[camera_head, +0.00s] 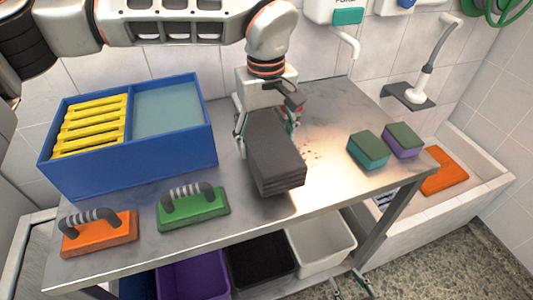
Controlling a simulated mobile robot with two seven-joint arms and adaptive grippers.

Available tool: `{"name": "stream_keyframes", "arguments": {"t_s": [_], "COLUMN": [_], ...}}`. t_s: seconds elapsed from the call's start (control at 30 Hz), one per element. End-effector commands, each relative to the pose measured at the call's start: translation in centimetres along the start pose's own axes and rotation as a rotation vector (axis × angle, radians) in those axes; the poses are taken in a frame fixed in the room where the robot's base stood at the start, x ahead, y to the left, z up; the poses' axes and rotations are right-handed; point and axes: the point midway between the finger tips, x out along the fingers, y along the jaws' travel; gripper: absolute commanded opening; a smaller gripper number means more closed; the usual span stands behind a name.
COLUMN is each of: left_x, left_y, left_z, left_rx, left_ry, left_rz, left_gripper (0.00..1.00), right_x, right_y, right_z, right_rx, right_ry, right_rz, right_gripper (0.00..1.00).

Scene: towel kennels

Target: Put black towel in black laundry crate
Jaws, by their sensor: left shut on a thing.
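The black towel (275,165), a folded dark stack, is at the middle of the metal table. My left gripper (267,118) reaches down from above and is shut on its far end, with a finger at either side. I cannot tell whether the towel touches the tabletop. The black laundry crate (262,262) is under the table, between a purple and a white crate; the table hides part of it. My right gripper (350,286) shows only its fingertips at the bottom edge, apart and empty, right of the white crate.
A blue bin (140,160) with yellow slats stands at the table's left. Orange (100,238) and green (195,212) brushes lie in front. Two sponges (369,152) sit at the right. Purple (195,278) and white (325,250) crates flank the black one. A basin (470,178) adjoins the right.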

Motion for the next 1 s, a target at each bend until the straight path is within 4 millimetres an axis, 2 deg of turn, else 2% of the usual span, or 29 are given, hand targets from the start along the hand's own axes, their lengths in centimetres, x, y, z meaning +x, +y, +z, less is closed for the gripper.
{"name": "stream_keyframes", "arguments": {"t_s": [0.3, 0.7, 0.73, 0.77, 0.8, 1.0], "left_x": [3.9, 4.4, 4.4, 4.4, 4.4, 4.4], "left_y": [0.0, 0.0, 0.0, 0.0, 0.0, 0.0], "left_z": [0.0, 0.0, 0.0, 0.0, 0.0, 0.0], "left_rx": [0.0, 0.0, 0.0, 0.0, 0.0, 0.0], "left_ry": [-0.003, -0.001, -0.001, -0.001, -0.001, -0.001], "left_rz": [-0.001, 0.0, 0.0, 0.0, 0.0, 0.0], "left_gripper": [0.4, 0.4, 0.71, 0.78, 0.82, 0.82], "right_x": [0.2, 0.2, 0.2, 0.2, 0.2, 0.2], "right_y": [-0.1, -0.1, -0.1, -0.1, -0.1, -0.1], "right_z": [0.4, 0.5, 0.5, 0.5, 0.5, 0.5], "right_rx": [-0.002, -0.003, -0.003, -0.003, -0.003, -0.003], "right_ry": [-0.003, -0.006, -0.006, -0.006, -0.006, -0.006], "right_rz": [0.0, -0.001, -0.001, -0.001, -0.001, -0.002], "right_gripper": [0.4, 0.4, 0.4, 0.4, 0.4, 0.4]}}
